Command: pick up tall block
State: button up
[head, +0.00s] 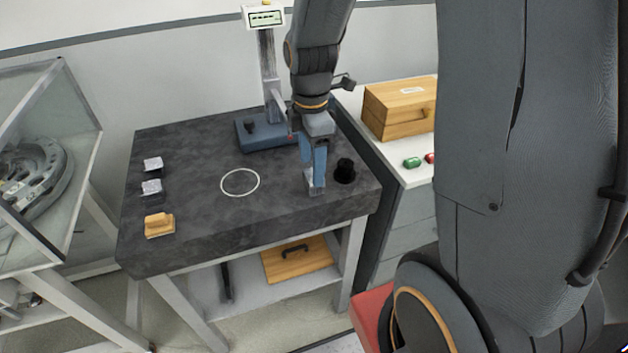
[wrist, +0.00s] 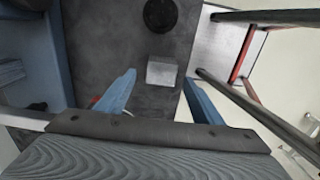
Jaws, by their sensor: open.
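The tall block (head: 312,185) is a light grey, metallic-looking upright block near the right front of the dark bench top (head: 215,195). In the wrist view its pale square top (wrist: 161,72) shows between and just beyond the fingertips. My gripper (head: 314,162) points down over it, its blue fingers apart on either side with nothing clamped. In the head view the near finger hides part of the block. I cannot tell how far down the fingers reach beside it.
A black round piece (head: 344,171) stands close to the block, also in the wrist view (wrist: 160,14). A blue-based stand (head: 262,135) is behind. Two small grey blocks (head: 152,187) and a wooden piece (head: 159,226) lie at left. The white-ringed middle (head: 240,182) is clear.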

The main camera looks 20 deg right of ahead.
jog(key=f, duration=0.1)
jog(key=f+p, duration=0.1)
jog(key=f, duration=0.1)
jog(key=shift+s+d+f, duration=0.15)
jog(key=shift+d+f, duration=0.1)
jog(key=shift+f, duration=0.8)
grip_shut()
